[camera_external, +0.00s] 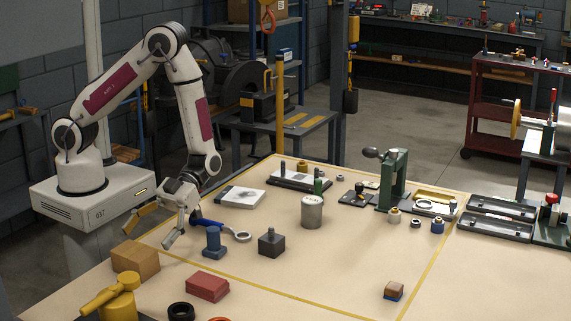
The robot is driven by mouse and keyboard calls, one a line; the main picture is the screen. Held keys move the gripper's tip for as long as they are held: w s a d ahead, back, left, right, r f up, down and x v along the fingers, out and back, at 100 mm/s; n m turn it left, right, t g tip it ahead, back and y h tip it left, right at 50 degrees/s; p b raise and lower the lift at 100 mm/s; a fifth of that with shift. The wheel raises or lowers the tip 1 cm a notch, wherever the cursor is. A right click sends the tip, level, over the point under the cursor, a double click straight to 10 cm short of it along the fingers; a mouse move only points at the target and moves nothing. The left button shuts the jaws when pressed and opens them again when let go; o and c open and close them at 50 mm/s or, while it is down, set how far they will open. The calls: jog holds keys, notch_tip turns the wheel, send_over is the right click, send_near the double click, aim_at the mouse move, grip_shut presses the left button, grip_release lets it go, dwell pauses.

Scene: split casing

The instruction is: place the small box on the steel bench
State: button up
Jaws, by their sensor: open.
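My gripper (149,236) is open and empty at the left of the beige worktable (345,255), its fingers spread above the tabletop. A brown cardboard box (136,259) sits below and to the left of it, apart from the fingers as far as I can tell. A smaller brown block with a blue base (394,289) lies at the front right of the table. A red box (207,286) lies at the front left. I cannot tell which of these is the small box. A grey metal bench with yellow stripes (302,119) stands behind the table.
A blue-handled ring tool (242,237), a blue cylinder part (214,243) and a dark block (271,242) lie right of my gripper. A grey can (312,212) and green press (395,180) stand farther back. The table's front middle is mostly clear.

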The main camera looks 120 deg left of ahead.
jog(key=v, duration=0.6)
jog(key=shift+r, duration=0.1)
dwell(0.6)
